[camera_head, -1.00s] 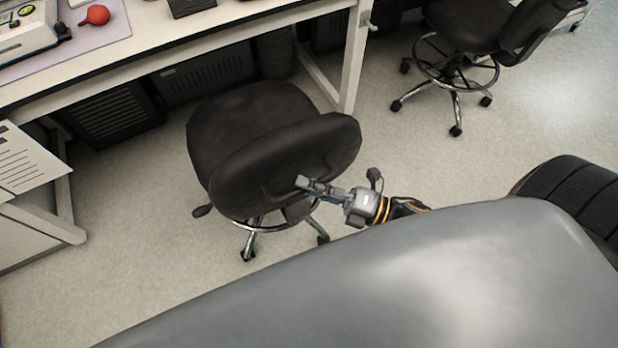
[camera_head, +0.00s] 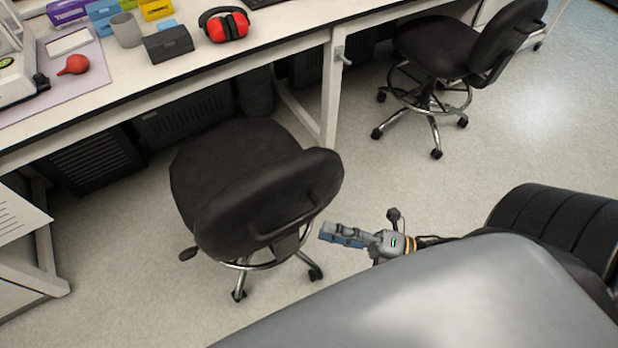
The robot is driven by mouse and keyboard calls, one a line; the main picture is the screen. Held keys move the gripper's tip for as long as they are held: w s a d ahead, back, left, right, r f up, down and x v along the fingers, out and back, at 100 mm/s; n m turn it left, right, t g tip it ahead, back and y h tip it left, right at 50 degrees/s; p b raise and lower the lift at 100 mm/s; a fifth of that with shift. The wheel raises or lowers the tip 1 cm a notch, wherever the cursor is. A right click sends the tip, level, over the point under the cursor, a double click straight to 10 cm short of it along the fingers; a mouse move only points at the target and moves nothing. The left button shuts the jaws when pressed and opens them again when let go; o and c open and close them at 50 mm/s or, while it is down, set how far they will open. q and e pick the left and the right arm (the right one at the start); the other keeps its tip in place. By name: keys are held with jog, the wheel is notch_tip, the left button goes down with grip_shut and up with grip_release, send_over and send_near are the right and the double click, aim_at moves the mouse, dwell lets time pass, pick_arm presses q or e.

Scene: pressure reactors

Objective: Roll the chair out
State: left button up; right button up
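A black office chair (camera_head: 268,200) with a chrome foot ring and casters stands in front of the lab bench. Its seat is partly under the bench edge and its backrest faces me. My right gripper (camera_head: 328,235) is just right of the lower backrest, with a small gap of floor seen between them. Its fingers lie close together in this view, and I cannot tell whether they are open or shut. It appears to hold nothing. My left gripper is not in view.
The white bench (camera_head: 240,50) carries red earmuffs (camera_head: 224,24), a red bulb (camera_head: 74,65) and a grey cup (camera_head: 126,30). Dark cabinets (camera_head: 95,160) stand under it. A second black chair (camera_head: 440,50) is at upper right. Open floor (camera_head: 400,185) lies between the chairs.

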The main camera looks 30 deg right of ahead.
jog(key=v, duration=0.4)
dwell(0.5)
jog(key=d+f+m+h, duration=0.3)
jog(key=f+m+h, duration=0.15)
jog(key=f, duration=0.45)
jog(key=d+f+m+g+h, duration=0.1)
jog(key=d+f+m+h, duration=0.15)
jog(key=f+m, duration=0.45)
jog(key=d+f+m+h, duration=0.2)
jog(key=f+m+h, duration=0.25)
jog(key=f, duration=0.55)
jog(key=s+a+f+m+g+h, duration=0.1)
jog(key=s+a+f+m+g, duration=0.2)
jog(key=s+f, duration=0.6)
jog(key=s+a+f+m+g+h, duration=0.2)
jog(key=s+a+f+m+g, duration=0.2)
jog(key=s+f+m+g, duration=0.3)
notch_tip(320, 180, down, 4)
jog(key=shift+s+r+m+g, duration=0.1)
jog(key=shift+s+m+g, duration=0.2)
jog(key=shift+s+g, duration=0.55)
